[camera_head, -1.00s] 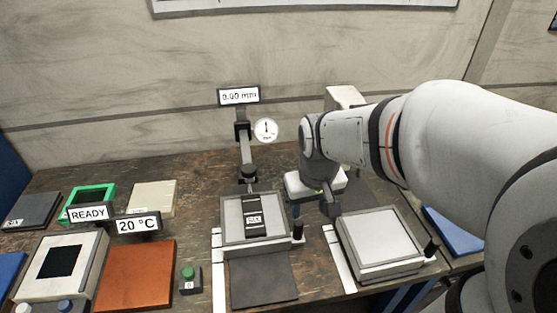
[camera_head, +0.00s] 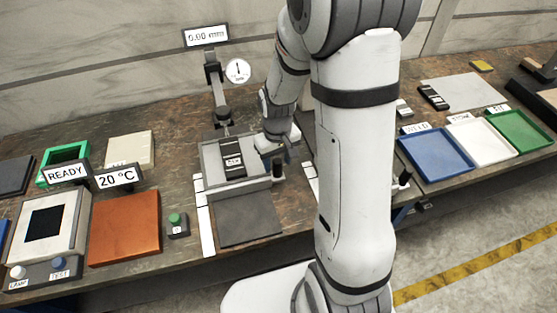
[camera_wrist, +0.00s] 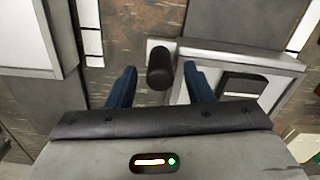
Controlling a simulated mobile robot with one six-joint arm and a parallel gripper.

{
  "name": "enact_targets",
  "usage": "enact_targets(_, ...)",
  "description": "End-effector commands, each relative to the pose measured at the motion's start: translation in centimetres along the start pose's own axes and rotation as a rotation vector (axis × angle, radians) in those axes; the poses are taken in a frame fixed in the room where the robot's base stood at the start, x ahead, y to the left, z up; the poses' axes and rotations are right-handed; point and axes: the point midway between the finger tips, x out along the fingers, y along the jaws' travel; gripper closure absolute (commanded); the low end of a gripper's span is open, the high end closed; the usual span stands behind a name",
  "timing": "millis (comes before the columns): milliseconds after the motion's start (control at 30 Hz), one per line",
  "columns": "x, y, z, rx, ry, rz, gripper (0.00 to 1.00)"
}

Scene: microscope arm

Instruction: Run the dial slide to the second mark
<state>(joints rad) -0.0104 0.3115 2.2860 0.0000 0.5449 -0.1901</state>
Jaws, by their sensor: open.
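The dial slide (camera_head: 238,186) is a grey tray-like stage holding a dark labelled block (camera_head: 231,158). The round dial gauge (camera_head: 237,71) stands behind it, and the readout (camera_head: 206,36) above shows 0.00 mm. A white marked strip (camera_head: 206,222) runs along the slide's left side. In the wrist view, the slide's black knob (camera_wrist: 160,68) stands between the blue fingertips of my gripper (camera_wrist: 160,74), with visible gaps either side. My gripper (camera_head: 277,153) is open at the slide's right side in the head view.
A second slide (camera_wrist: 30,38) with its own strip (camera_wrist: 91,35) lies beside, mostly hidden behind my arm in the head view. A green button box (camera_head: 177,225) and orange plate (camera_head: 125,228) are left.

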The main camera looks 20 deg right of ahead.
Motion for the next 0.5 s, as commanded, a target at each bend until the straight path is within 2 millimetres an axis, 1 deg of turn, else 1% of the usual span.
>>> enact_targets(33, 0.45, 0.00, 0.05, 0.000, -0.002, 0.000, 0.53)
enact_targets(133, 0.95, 0.02, 0.03, 0.001, -0.001, 0.000, 0.53)
enact_targets(400, 1.12, 0.04, 0.02, 0.001, 0.001, 0.000, 0.53)
enact_targets(500, 1.11, 0.05, 0.02, 0.002, 0.001, 0.000, 0.61)
